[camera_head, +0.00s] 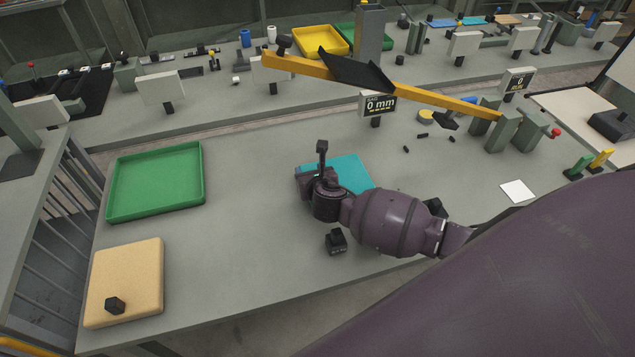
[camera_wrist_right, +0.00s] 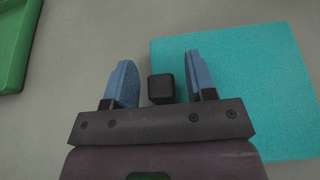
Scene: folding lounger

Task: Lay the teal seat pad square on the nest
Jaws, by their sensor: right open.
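The teal seat pad (camera_head: 352,171) lies flat on the grey table, partly hidden by my right arm in the head view. In the right wrist view the teal pad (camera_wrist_right: 240,95) fills the right side. A small black block (camera_wrist_right: 160,88) shows at the pad's left edge, between the blue fingers of my right gripper (camera_wrist_right: 161,80). The fingers are apart, with gaps on both sides of the block. In the head view my right gripper (camera_head: 305,178) points down at the pad's left end. I cannot tell which thing is the nest. My left gripper is out of view.
A green tray (camera_head: 112,190) stands at the left, behind a tan pad (camera_head: 140,260) with a black knob. A small black block (camera_head: 336,240) sits near the front edge. A yellow beam (camera_head: 430,97) with a black sling crosses the back. Bare table lies between tray and teal pad.

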